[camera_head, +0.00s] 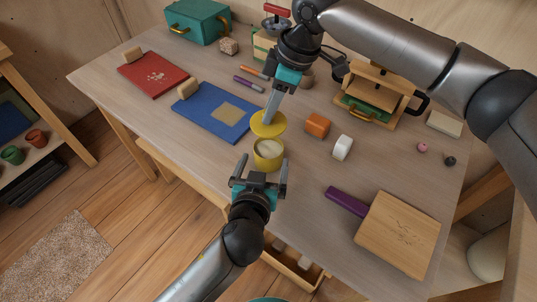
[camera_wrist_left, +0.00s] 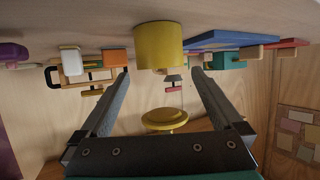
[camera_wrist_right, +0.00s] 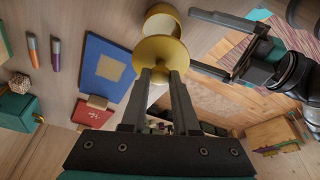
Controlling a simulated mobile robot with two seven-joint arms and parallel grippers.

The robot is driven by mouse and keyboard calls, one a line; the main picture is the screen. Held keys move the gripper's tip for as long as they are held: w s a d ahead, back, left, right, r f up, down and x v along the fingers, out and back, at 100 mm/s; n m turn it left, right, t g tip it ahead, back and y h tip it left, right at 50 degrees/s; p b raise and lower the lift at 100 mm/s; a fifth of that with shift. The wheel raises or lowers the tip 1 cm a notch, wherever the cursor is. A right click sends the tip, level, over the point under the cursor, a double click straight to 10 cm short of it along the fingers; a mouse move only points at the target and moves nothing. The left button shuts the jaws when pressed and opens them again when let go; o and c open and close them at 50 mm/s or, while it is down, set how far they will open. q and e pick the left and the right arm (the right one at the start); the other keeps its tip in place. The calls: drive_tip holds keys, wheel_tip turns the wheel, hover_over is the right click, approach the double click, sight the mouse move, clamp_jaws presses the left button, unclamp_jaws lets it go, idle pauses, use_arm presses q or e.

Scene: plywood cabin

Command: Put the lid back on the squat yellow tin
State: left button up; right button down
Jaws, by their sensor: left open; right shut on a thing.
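The squat yellow tin (camera_head: 268,160) stands upright and open near the front edge of the table, pale inside. The yellow lid (camera_head: 266,128) is held by my right gripper (camera_head: 269,114), above and just behind the tin, apart from it. In the right wrist view the lid (camera_wrist_right: 160,60) is between the fingertips and partly overlaps the tin (camera_wrist_right: 160,20). My left gripper (camera_head: 260,172) is open and empty in front of the tin, its fingers pointing towards it. In the left wrist view the tin (camera_wrist_left: 158,47) shows between and beyond the fingers, not gripped.
A blue mat (camera_head: 212,112) lies left of the tin. An orange block (camera_head: 318,125) and a white block (camera_head: 342,148) stand to its right. A cutting board (camera_head: 398,234) and a purple-handled thing (camera_head: 347,201) lie front right. An open drawer (camera_head: 292,268) is below the table edge.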

sight(269, 147)
use_arm(q)
drive_tip(key=shift+x, duration=3.5)
clamp_jaws()
use_arm(e)
drive_tip(key=shift+f, duration=2.5)
